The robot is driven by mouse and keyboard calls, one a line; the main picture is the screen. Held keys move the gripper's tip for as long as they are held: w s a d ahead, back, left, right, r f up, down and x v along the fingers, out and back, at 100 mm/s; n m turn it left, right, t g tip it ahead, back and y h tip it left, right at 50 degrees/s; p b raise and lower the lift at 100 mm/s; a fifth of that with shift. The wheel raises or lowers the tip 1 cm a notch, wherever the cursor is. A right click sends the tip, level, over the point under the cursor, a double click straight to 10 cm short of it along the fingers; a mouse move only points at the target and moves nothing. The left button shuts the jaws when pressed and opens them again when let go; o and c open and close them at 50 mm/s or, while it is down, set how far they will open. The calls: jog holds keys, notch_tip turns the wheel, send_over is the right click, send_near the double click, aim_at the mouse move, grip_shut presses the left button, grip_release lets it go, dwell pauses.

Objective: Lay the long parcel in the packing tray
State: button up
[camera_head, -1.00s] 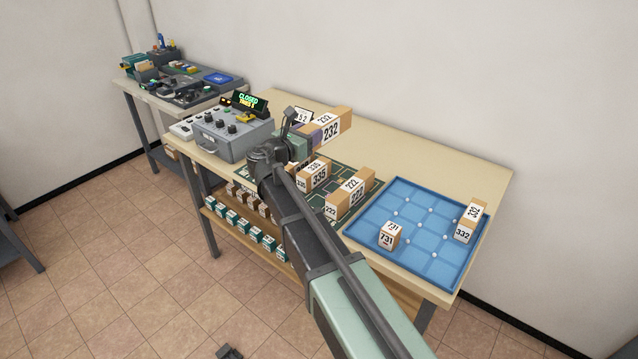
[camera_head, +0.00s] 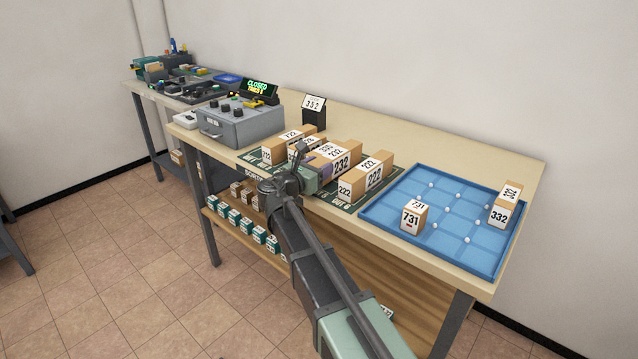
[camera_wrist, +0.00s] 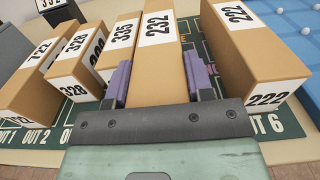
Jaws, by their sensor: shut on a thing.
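My gripper (camera_head: 322,168) is shut on a long cardboard parcel marked 232 (camera_head: 343,161). In the wrist view the purple fingers close on both sides of this parcel (camera_wrist: 159,45), which stretches away from the gripper. It is in the row over the green mat, between a parcel marked 335 (camera_wrist: 117,45) and one marked 222 (camera_wrist: 247,50). I cannot tell whether its underside touches the mat. The blue packing tray (camera_head: 447,246) lies to the right on the table. It holds a 731 parcel (camera_head: 412,217) at the left and a 332 parcel (camera_head: 504,206) at the right.
Parcels marked 722 (camera_wrist: 35,70) and 328 (camera_wrist: 80,62) stand to the left on the mat. A grey control box (camera_head: 240,125) with a lit "CLOSED" display and a dark holder with a 352 card (camera_head: 314,108) stand farther left and back. Much of the tray is bare.

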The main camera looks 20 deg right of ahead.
jog(key=shift+f, duration=0.6)
jog(key=o, duration=0.7)
jog(key=shift+f, duration=0.1)
jog(key=o, duration=0.5)
jog(key=shift+c, duration=0.2)
jog(key=shift+a+r+p, duration=0.1)
jog(key=shift+r+p, duration=0.25)
jog(key=v, duration=1.1)
jog(key=shift+s+a, duration=0.2)
jog(key=shift+s, duration=0.15)
jog(key=shift+o, duration=0.4)
jog(key=shift+f, duration=0.1)
